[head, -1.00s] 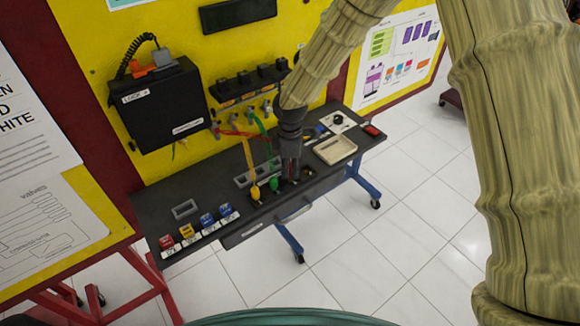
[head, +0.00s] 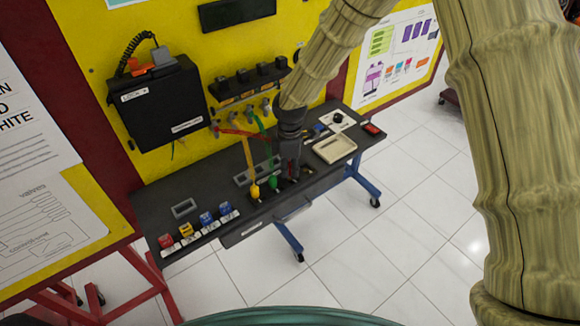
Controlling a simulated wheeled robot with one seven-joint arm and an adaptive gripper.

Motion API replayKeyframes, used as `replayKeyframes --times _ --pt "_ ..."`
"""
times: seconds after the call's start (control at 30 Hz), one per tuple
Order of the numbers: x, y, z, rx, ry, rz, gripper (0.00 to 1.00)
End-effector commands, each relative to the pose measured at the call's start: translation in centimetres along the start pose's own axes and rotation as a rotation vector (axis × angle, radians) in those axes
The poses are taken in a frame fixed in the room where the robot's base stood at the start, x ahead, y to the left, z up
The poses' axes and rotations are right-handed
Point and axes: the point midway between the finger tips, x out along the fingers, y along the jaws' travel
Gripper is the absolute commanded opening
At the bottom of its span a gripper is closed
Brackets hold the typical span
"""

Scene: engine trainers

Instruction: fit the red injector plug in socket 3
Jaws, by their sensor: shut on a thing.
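My gripper (head: 290,172) points down at the front part of the dark bench top, just right of the green plug (head: 273,182). It is shut on the red injector plug, which is mostly hidden between the fingers. The red lead (head: 238,132) runs from the wall panel towards my gripper and passes behind it. The yellow plug (head: 254,192) stands left of the green one in the same row. Socket 3 is hidden under my gripper; I cannot tell whether the plug touches it.
A cream tray (head: 335,148) lies right of my gripper, with a red item (head: 373,129) beyond it. Small red, yellow and blue blocks (head: 207,219) line the left front edge. A black control box (head: 160,105) hangs on the yellow wall.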

Motion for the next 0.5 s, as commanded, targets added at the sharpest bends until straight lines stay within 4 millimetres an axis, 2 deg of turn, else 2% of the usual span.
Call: replayKeyframes --times 0.5 --pt "0.63 0.0 0.0 0.0 0.0 0.0 0.03"
